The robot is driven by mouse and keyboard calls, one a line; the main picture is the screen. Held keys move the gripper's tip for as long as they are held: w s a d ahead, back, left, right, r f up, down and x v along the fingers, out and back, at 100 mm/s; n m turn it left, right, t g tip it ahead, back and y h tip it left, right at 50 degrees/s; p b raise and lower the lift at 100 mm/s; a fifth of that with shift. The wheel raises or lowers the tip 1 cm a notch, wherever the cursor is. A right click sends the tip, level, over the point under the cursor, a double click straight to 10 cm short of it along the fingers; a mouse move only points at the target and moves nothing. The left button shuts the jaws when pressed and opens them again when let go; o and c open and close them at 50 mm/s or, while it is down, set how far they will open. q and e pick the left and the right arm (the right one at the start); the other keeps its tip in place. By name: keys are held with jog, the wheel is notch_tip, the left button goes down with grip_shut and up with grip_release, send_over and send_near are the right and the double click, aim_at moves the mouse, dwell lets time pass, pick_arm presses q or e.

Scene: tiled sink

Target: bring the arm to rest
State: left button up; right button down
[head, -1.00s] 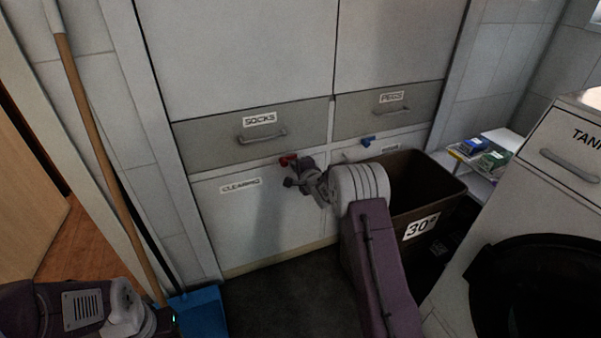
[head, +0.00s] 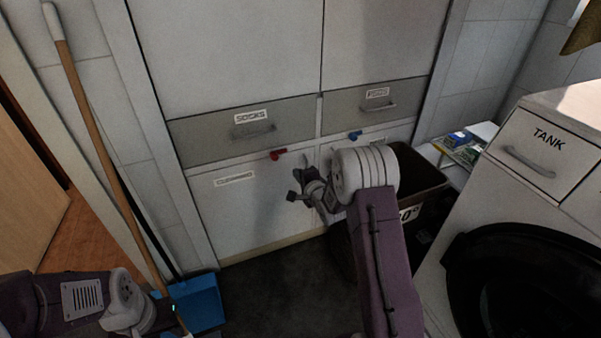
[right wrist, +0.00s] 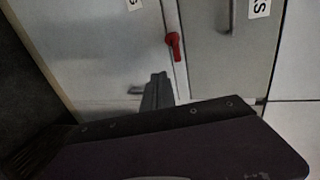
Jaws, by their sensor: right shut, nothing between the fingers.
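My right arm reaches forward from the bottom of the head view. Its right gripper (head: 296,190) is in front of the white cupboard door labelled "cleaning" (head: 235,210), below and a little right of the red handle (head: 278,155). The gripper is shut and empty. In the right wrist view the shut fingers (right wrist: 160,78) point toward the cupboard front, and the red handle (right wrist: 174,46) shows beyond them, apart from them. My left arm shows at the bottom left of the head view, but its gripper is not visible.
Above are drawers labelled socks (head: 240,130) and pegs (head: 390,105); a blue handle (head: 355,135) is under the pegs drawer. A brown bin (head: 425,180) stands behind my right arm. A white machine (head: 480,185) is at right. A broom (head: 90,120) and blue dustpan (head: 198,300) are at left.

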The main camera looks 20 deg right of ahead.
jog(key=shift+v, duration=0.75)
jog(key=shift+a+f, duration=0.1)
jog(key=s+a+r+n, duration=0.25)
jog(key=a+r, duration=0.35)
jog(key=r, duration=0.5)
jog(key=s+f+n+g, duration=0.4)
jog(key=s+f+n, duration=0.1)
jog(key=s, duration=0.5)
jog(key=s+f+n+g, duration=0.5)
jog(key=s, duration=0.6)
jog(key=s+f+n+g, duration=0.4)
jog(key=s+n, duration=0.1)
jog(key=s, duration=0.5)
notch_tip(320, 180, up, 33)
jog(key=p, duration=3.3)
jog(key=shift+w+a+r+p, duration=0.15)
jog(key=shift+a+p, duration=0.25)
jog(key=shift+a, duration=0.05)
